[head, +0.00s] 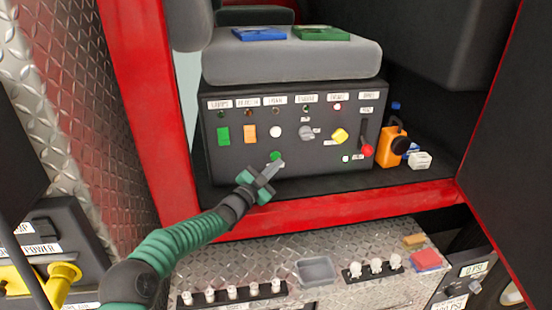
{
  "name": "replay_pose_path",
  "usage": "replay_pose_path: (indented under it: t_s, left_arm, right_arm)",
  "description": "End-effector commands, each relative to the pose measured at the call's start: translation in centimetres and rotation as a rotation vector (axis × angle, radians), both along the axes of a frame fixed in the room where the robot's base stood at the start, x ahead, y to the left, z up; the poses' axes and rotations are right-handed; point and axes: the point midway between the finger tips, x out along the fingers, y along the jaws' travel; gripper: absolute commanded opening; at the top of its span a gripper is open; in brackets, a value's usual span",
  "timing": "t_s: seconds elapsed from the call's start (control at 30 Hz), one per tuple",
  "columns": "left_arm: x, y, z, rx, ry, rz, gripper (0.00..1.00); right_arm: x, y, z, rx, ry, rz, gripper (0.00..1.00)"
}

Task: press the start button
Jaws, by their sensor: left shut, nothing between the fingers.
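A dark control panel (235,165) stands under a grey seat, with a row of labelled controls. A green round button (275,156) sits low on the panel, left of its middle. A green rocker (223,136), an orange rocker (250,133), a white round button (275,132), a grey knob (307,133) and a yellow knob (340,136) sit above it. The label at the green round button is not readable. My left gripper (275,172) is shut and empty, its tip just below the green round button; I cannot tell whether they touch. My right gripper is not in view.
A red-handled lever (367,149) is at the panel's right. A red sill (340,214) runs below. A grey tray (316,271) and white-knobbed strips lie on the diamond plate beneath.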

Motion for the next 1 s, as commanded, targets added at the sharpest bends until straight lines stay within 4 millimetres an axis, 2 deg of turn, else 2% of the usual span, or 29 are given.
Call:
replay_pose_path:
  t_s: [1.0]
  left_arm:
    - [0.81,0.2,0.22,0.0,0.0,0.0,0.0]
  right_arm:
    - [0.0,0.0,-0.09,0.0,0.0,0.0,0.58]
